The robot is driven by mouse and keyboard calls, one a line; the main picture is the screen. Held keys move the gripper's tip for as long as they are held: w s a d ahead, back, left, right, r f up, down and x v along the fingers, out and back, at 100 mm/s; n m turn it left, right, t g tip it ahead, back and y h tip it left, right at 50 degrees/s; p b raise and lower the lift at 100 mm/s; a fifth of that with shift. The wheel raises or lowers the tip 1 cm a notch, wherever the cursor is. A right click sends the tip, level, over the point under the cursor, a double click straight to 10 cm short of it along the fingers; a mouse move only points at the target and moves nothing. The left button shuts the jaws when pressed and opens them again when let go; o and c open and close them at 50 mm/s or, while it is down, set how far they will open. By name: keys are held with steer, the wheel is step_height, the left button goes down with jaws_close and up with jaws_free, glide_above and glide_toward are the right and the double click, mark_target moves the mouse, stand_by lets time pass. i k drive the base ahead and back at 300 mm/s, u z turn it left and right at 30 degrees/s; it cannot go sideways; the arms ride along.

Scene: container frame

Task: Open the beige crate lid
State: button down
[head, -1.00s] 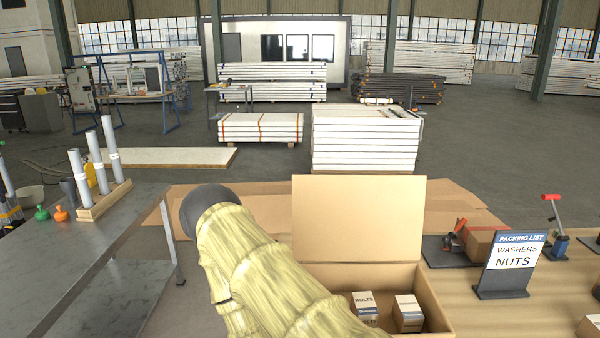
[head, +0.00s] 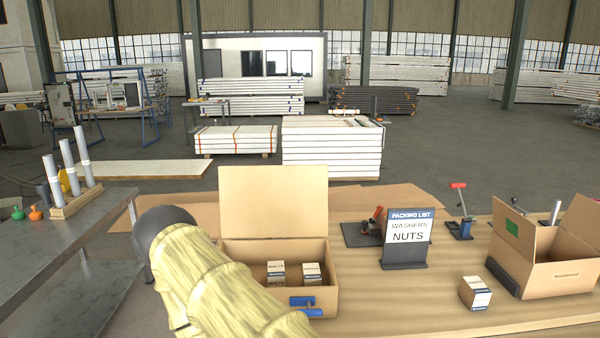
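The beige crate (head: 326,285) stands on the wooden table. Its lid (head: 273,200) stands up at the back edge, so the crate is open. Two small boxes lie inside: one on the left (head: 276,272) and one on the right (head: 312,273). A blue piece (head: 306,306) shows at the crate's front. My arm, in a yellowish sleeve, passes in front of the crate's left side and hides part of it. My gripper is not visible in this view.
A packing list sign (head: 408,238) reading washers and nuts stands right of the crate. A small box (head: 475,293) and an open carton (head: 548,276) are further right. A grey table (head: 60,250) with tubes stands at the left.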

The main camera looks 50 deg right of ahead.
mark_target(264, 201)
steer(key=u, duration=0.05)
steer(key=k, duration=0.15)
steer(key=z, duration=0.95)
